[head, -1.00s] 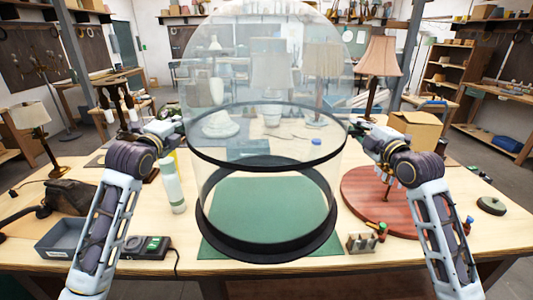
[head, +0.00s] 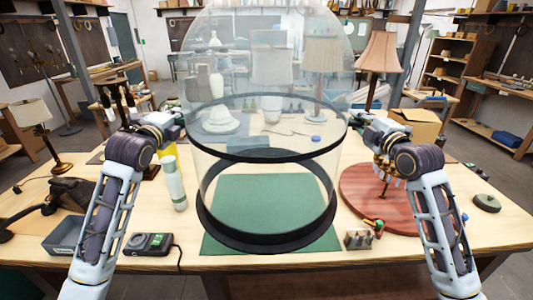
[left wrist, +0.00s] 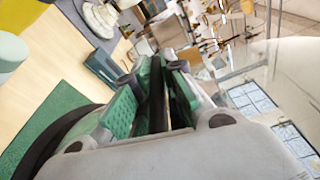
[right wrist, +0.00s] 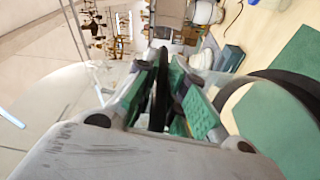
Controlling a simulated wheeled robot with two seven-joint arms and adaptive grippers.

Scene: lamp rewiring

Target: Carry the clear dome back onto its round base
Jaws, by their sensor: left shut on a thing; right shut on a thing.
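The large clear dome (head: 268,55) is upright in the head view, with a black rim (head: 265,158) around its lower edge. My left gripper (head: 181,120) is shut on the rim's left side, and the rim (left wrist: 157,95) shows between its green pads in the left wrist view. My right gripper (head: 352,120) is shut on the right side, with the rim (right wrist: 160,95) between its pads in the right wrist view. The round black base (head: 265,243) lies below on a green mat (head: 255,190). The rim appears apart from and above the base.
A white-green bottle (head: 174,184) stands left of the base. A red round board (head: 365,200) lies to the right, with a pink-shaded lamp (head: 380,55) behind. A small metal block (head: 358,239) sits near the front edge. A black-and-grey device (head: 148,244) lies front left.

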